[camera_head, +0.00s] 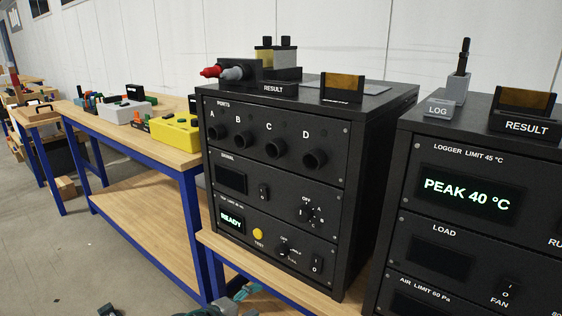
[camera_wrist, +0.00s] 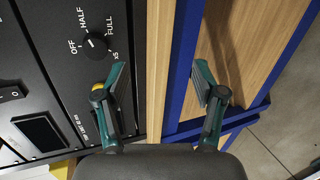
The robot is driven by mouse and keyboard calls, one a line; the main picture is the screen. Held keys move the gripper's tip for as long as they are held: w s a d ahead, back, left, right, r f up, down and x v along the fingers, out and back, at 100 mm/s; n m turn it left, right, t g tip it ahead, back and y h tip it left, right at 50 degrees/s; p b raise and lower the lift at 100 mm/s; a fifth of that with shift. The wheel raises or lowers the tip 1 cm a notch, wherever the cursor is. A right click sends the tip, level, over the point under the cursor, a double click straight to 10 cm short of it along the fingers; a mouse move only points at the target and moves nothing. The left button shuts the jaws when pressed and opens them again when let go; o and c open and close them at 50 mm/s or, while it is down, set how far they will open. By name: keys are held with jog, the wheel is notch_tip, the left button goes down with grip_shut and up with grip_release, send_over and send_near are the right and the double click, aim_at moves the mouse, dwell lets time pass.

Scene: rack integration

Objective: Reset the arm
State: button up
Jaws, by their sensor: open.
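My gripper (camera_wrist: 161,82) shows in the wrist view with its two teal-and-black fingers spread apart and nothing between them. The left finger is in front of a black rack panel (camera_wrist: 50,55), close to a yellow button that it partly hides. Whether it touches the panel I cannot tell. The right finger is over the blue bench frame (camera_wrist: 185,50). In the head view only teal and dark parts of my arm end show at the bottom edge, below the rack unit (camera_head: 275,190) with ports A to D.
A second black unit (camera_head: 480,195) reading PEAK 40 °C stands at the right. A bench with a lower shelf (camera_head: 150,190) runs off to the left, carrying a yellow box (camera_head: 176,134) and a white box (camera_head: 125,112). Floor (camera_head: 90,260) is open at the lower left.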

jog(key=s+d+f+m+g+y, duration=0.1)
jog(key=s+d+f+g, duration=0.35)
jog(key=f, duration=0.45)
jog(key=s+d+f+m+g, duration=0.1)
jog(key=s+d+f+g, duration=0.3)
jog(key=f, duration=0.5)
jog(key=s+d+f+m+g+y, duration=0.1)
jog(key=s+d+f+m+g, duration=0.15)
jog(key=s+d+f, duration=0.5)
jog(key=s+d+f+m+g+y, duration=0.3)
jog(key=s+d+f+g+y, duration=0.25)
jog(key=s, duration=0.65)
jog(key=s+d+f+m+g+y, duration=0.2)
jog(key=s+d+f+m+g, duration=0.2)
jog(key=s+f+g, duration=0.55)
jog(key=w+r+t+p, duration=0.2)
jog(key=r+t+p, duration=0.2)
jog(key=r+p, duration=0.5)
jog(key=w+r+t+p, duration=0.2)
jog(key=r+t+p, duration=0.2)
jog(key=r+p, duration=0.5)
jog(key=p, duration=0.4)
jog(key=shift+t, duration=0.3)
